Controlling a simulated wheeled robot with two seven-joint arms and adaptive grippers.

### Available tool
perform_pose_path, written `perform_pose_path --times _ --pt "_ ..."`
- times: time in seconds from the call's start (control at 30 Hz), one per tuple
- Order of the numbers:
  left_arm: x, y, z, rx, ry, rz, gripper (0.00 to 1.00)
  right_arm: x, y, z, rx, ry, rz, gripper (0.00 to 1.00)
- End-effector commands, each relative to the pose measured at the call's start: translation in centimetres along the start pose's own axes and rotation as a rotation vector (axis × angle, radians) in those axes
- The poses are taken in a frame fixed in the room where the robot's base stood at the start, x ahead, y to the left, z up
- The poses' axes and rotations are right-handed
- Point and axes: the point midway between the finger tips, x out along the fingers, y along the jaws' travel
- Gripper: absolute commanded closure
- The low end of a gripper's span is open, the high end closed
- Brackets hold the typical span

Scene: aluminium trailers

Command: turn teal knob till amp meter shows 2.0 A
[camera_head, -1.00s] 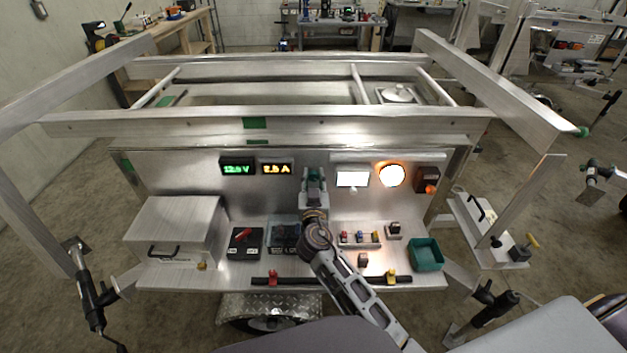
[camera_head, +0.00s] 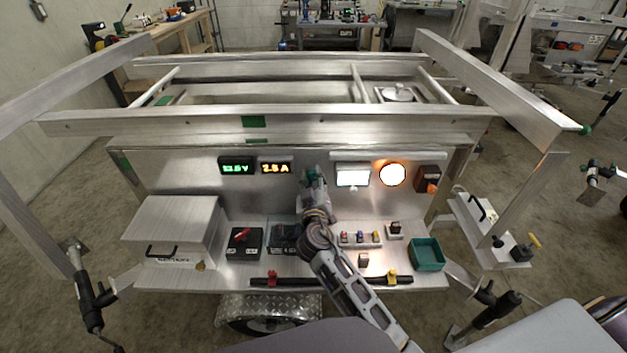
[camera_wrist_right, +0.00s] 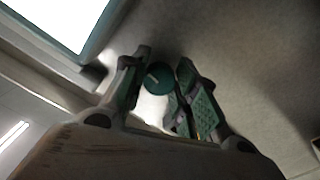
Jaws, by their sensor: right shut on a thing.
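The teal knob (camera_wrist_right: 157,80) is a round dial with a pale pointer mark, seen in the wrist view between the fingertips. My right gripper (camera_wrist_right: 155,84) is shut on it, with a finger on each side. In the head view my right gripper (camera_head: 315,180) reaches the upright metal panel and hides the knob. The amp meter (camera_head: 276,168) shows amber digits that read about 2.5 A; the last digit is blurred. My left gripper is not in view.
A green voltage display (camera_head: 237,167) sits left of the amp meter. A lit white screen (camera_head: 352,176) and a glowing round lamp (camera_head: 392,174) are to the right. The shelf below holds a metal box (camera_head: 172,228), small switches and a green tray (camera_head: 427,254).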

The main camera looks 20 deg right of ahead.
Motion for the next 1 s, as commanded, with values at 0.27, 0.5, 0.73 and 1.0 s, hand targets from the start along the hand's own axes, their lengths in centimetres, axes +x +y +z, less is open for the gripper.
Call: perform_pose_path --times 0.27,0.5,0.73,1.0 --pt "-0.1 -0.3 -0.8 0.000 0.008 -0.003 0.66 0.0 0.0 0.0 -0.187 0.000 -0.001 0.95" --pt "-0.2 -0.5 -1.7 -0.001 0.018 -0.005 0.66 0.0 0.0 -0.1 -0.298 0.000 -0.001 0.95" --pt "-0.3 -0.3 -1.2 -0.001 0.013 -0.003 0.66 0.0 0.0 0.0 -0.341 0.000 -0.001 0.95" --pt "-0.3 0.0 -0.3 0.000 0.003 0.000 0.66 0.0 0.0 0.0 -0.345 0.000 -0.001 0.95"
